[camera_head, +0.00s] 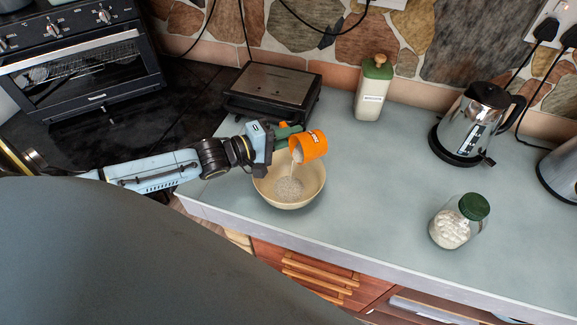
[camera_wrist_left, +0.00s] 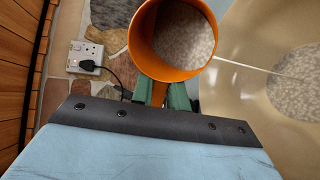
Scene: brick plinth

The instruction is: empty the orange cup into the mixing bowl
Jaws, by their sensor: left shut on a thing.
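The orange cup (camera_head: 310,145) is tilted over the mixing bowl (camera_head: 312,198), and a thin pale stream runs from its rim into the bowl. A grainy pale heap (camera_head: 288,188) lies in the bowl. My left gripper (camera_head: 288,133) is shut on the cup and holds it above the bowl's back rim. In the left wrist view the orange cup (camera_wrist_left: 152,52) still has grainy pale contents inside. The cream bowl (camera_wrist_left: 245,65) is at the right there, with the stream crossing to it. Green fingers (camera_wrist_left: 165,94) show below the cup. My right gripper is not in view.
A black grill (camera_head: 270,90) stands behind the bowl, and a green-lidded canister (camera_head: 373,88) stands at the back. A kettle (camera_head: 472,122) and a green-lidded jar (camera_head: 459,222) stand to the right. The counter between bowl and jar is clear. The bowl is near the front edge.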

